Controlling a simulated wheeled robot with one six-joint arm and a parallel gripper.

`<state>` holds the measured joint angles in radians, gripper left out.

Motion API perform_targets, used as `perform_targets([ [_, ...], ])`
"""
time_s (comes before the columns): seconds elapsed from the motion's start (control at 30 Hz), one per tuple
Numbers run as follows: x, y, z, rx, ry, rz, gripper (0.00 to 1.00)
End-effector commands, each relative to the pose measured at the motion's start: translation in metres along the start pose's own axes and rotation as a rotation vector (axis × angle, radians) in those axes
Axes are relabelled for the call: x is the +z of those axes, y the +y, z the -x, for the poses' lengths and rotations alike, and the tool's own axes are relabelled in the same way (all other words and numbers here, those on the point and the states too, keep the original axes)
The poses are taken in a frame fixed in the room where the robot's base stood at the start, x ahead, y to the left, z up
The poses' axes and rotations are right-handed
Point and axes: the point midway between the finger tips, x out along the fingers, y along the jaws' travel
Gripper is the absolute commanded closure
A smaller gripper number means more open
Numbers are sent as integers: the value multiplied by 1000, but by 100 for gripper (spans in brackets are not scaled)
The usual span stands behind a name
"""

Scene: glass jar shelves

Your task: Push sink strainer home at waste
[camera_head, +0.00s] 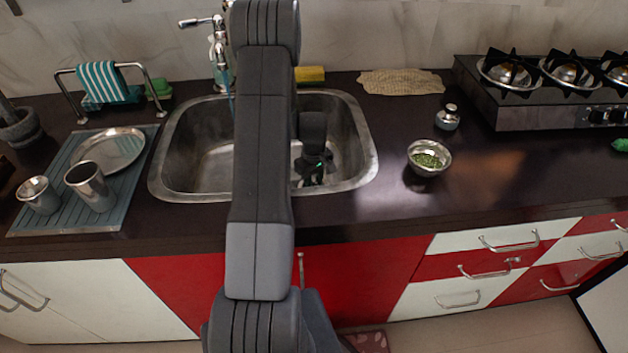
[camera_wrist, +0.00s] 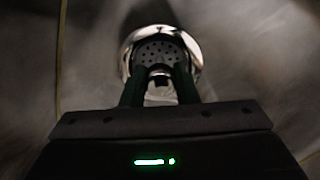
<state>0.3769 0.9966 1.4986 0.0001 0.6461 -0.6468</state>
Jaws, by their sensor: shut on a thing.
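The sink (camera_head: 347,140) is a steel basin set in the dark counter. My gripper (camera_head: 312,172) is down inside it, in its right part; the arm hides the middle of the basin. In the wrist view my gripper (camera_wrist: 160,80) has its two fingers close together, shut on the small knob of the strainer. The strainer (camera_wrist: 155,50) is a round metal disc with small holes and a shiny rim, just beyond the fingertips. The waste opening is hidden under or around the strainer, and I cannot tell whether the strainer is fully seated.
A tap (camera_head: 219,50) stands behind the sink. A drainboard (camera_head: 60,208) with tumblers and a plate lies at the left. A bowl of green bits (camera_head: 429,157) and a small metal pot (camera_head: 447,118) stand right of the sink, before the gas stove (camera_head: 530,110).

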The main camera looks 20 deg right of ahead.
Motion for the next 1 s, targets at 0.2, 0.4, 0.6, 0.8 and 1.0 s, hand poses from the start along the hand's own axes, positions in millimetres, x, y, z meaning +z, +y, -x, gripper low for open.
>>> perform_targets([
  [0.2, 0, 0, 0, 0, 0, 0, 99],
  [0.4, 0, 0, 0, 0, 0, 0, 61],
  [0.6, 0, 0, 0, 0, 0, 0, 47],
  [0.8, 0, 0, 0, 0, 0, 0, 35],
  [1.0, 0, 0, 0, 0, 0, 0, 35],
])
